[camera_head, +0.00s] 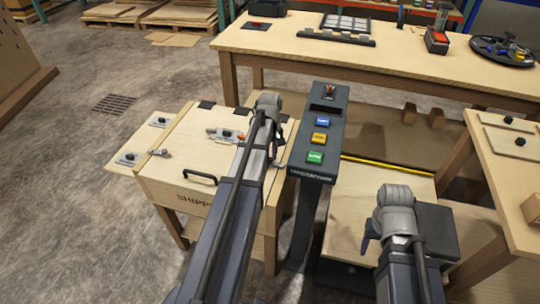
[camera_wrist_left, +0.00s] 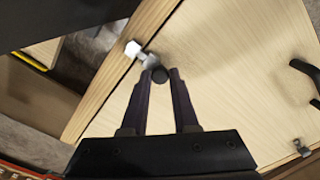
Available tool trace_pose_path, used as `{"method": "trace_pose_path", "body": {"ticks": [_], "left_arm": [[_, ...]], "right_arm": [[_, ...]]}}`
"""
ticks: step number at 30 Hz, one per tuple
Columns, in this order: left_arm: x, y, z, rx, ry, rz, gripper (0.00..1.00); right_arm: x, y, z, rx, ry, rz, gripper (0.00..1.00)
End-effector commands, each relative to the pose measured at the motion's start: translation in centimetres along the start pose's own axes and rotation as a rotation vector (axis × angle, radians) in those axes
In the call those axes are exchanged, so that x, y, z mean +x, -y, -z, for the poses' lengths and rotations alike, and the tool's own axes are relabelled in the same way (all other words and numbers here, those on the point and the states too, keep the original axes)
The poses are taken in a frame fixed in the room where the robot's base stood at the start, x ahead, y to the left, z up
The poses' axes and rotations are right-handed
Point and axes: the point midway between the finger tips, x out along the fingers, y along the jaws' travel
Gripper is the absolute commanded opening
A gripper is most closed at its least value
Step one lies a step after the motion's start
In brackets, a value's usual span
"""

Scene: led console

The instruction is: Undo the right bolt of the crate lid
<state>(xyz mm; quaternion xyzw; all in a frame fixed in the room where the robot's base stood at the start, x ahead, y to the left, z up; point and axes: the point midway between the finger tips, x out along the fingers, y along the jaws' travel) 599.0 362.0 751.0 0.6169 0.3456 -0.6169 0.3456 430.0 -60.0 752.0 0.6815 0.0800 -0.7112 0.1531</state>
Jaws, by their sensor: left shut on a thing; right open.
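The wooden crate (camera_head: 165,180) stands at the left in the head view, with its pale lid (camera_head: 190,150) lying flat on top. The left bolt (camera_head: 160,153) shows at the lid's edge, and in the left wrist view (camera_wrist_left: 301,147). My left arm reaches across the crate and hides most of the right bolt in the head view. In the left wrist view the right bolt (camera_wrist_left: 133,49) has a metal end and a dark knob (camera_wrist_left: 160,75). My left gripper (camera_wrist_left: 165,74) is shut on that knob. My right gripper (camera_head: 368,236) is open, low at the right, away from the crate.
A console post (camera_head: 321,115) with blue, orange and green buttons stands close right of the crate. A black handle (camera_head: 201,179) is at the crate's front. A workbench (camera_head: 285,38) stands behind.

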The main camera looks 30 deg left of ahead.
Motion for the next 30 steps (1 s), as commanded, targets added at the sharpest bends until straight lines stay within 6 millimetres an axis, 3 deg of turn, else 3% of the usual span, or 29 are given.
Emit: {"method": "trace_pose_path", "body": {"ticks": [17, 25, 30], "left_arm": [[0.0, 0.0, 0.0, 0.000, 0.000, 0.000, 0.00], [0.0, 2.0, 2.0, -0.004, 0.000, 0.000, 0.00], [0.0, 2.2, 2.2, -0.002, -0.002, 0.002, 0.00]], "right_arm": [[0.0, 0.0, 0.0, 0.000, 0.000, 0.000, 0.58], [0.0, 0.0, 0.0, 0.000, 0.000, 0.000, 0.58], [0.0, 0.0, 0.0, 0.000, 0.000, 0.000, 0.58]]}}
